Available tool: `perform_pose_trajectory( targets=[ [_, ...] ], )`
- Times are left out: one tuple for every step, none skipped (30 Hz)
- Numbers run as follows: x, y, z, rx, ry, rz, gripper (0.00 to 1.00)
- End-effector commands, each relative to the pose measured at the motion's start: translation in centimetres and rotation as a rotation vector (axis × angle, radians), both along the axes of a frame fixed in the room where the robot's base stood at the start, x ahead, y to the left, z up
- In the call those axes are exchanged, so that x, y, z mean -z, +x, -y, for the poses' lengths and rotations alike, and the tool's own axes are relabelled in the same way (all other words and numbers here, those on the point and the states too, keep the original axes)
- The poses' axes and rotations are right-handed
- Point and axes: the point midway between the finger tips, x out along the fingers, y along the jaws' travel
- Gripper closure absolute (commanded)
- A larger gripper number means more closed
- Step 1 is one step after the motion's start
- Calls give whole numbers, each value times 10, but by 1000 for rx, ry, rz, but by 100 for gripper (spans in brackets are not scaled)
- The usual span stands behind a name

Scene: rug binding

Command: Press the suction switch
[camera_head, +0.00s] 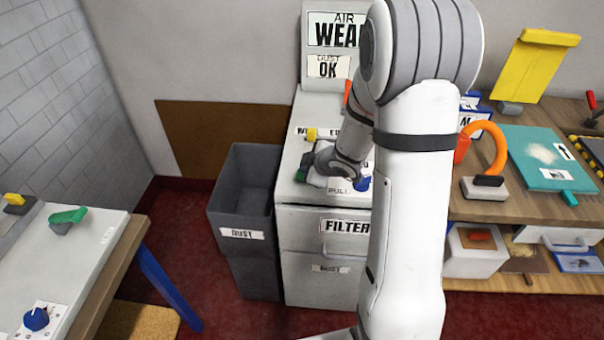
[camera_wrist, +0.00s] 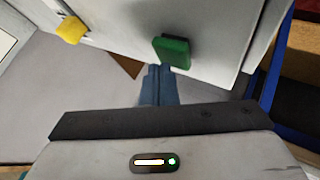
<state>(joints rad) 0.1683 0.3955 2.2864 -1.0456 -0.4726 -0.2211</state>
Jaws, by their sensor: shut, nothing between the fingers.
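My gripper (camera_head: 303,171) is over the top of the pale grey filter cabinet (camera_head: 325,258) in the head view. In the wrist view its blue-grey fingers (camera_wrist: 157,70) are shut, with nothing between them. A green switch-like block (camera_wrist: 172,51) on a pale panel appears just beyond the fingertips; I cannot tell whether they touch it. A yellow block (camera_wrist: 71,30) sits further left on that panel. In the head view a yellow piece (camera_head: 311,134) and a blue knob (camera_head: 362,183) show on the cabinet top. No readable label identifies the suction switch; my arm hides part of the top.
A grey dust bin (camera_head: 241,237) stands against the cabinet's left side. A separate table (camera_head: 75,265) at left carries a green lever (camera_head: 68,217) and a blue dial (camera_head: 36,318). A wooden bench (camera_head: 527,208) with tools is at right. Red floor lies between.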

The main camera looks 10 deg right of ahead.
Motion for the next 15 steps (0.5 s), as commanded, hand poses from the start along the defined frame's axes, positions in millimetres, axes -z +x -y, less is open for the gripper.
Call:
perform_pose_trajectory(
  targets=[
    [1,0,0,0,0,0,100],
    [2,0,0,0,0,0,100],
    [2,0,0,0,0,0,100],
    [3,0,0,0,0,0,100],
    [3,0,0,0,0,0,100],
    [3,0,0,0,0,0,100],
    [4,0,0,0,0,0,100],
    [4,0,0,0,0,0,100],
    [5,0,0,0,0,0,100],
    [5,0,0,0,0,0,100],
    [5,0,0,0,0,0,100],
    [6,0,0,0,0,0,100],
    [6,0,0,0,0,0,100],
    [7,0,0,0,0,0,100],
    [7,0,0,0,0,0,100]
  ],
)
